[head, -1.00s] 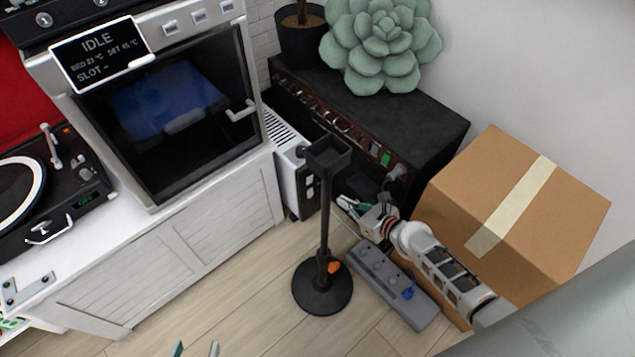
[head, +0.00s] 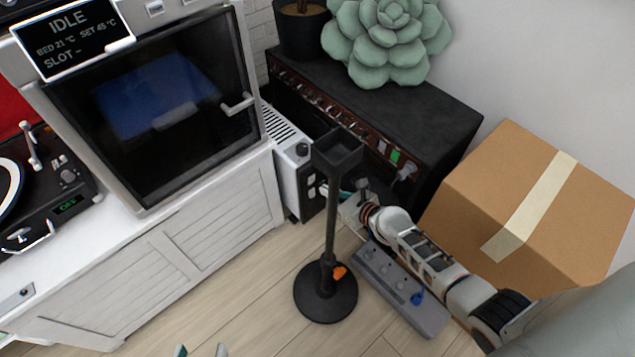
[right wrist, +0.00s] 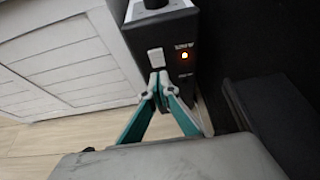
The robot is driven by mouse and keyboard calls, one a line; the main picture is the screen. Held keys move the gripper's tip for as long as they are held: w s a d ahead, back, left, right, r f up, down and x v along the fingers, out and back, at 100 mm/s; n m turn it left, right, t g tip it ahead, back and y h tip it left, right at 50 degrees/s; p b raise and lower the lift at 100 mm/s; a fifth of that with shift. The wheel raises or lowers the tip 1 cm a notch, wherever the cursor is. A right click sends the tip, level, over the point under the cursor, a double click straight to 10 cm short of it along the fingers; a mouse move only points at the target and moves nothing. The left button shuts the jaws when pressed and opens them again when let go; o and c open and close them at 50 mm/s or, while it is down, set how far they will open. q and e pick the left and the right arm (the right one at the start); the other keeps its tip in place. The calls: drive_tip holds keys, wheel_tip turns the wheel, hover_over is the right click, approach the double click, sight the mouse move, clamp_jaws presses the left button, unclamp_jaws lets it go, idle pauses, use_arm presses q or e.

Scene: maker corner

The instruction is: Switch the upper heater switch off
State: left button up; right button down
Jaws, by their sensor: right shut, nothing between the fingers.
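The white heater (head: 286,165) stands on the floor beside the cabinet, with a black control panel (right wrist: 178,30) on its end. A pale upper switch (right wrist: 156,58) sits below a dark knob (right wrist: 154,4), and an orange lamp (right wrist: 185,55) glows to its right. My right gripper (right wrist: 158,80) is shut and empty, its teal fingertips just below the upper switch. They cover the panel where a lower switch may be; I cannot tell whether they touch it. In the head view the right gripper (head: 335,192) is partly behind the stand. My left gripper (head: 202,350) is open at the bottom edge.
A black stand (head: 330,225) with a tray top rises close to the right gripper. A grey power strip (head: 385,275) lies under my right arm. A cardboard box (head: 525,200) and a black cabinet (head: 420,110) hem it in. Floor left of the stand is clear.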

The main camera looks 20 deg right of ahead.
sight(313, 177)
drive_tip(key=w, duration=0.2)
drive_tip(key=w+a, duration=0.1)
drive_tip(key=shift+r, duration=0.3)
use_arm(q)
drive_tip(key=shift+w+r, duration=0.3)
drive_tip(key=shift+r, duration=0.15)
use_arm(e)
drive_tip(key=shift+w+a, duration=0.15)
drive_tip(key=shift+w, duration=0.05)
use_arm(q)
drive_tip(key=shift+s+f, duration=0.1)
use_arm(e)
drive_tip(key=shift+w+r, duration=0.1)
drive_tip(key=shift+r, duration=0.05)
drive_tip(key=shift+w+a+r, duration=0.15)
drive_tip(key=shift+w, duration=0.2)
use_arm(q)
drive_tip(key=shift+s+f, duration=0.15)
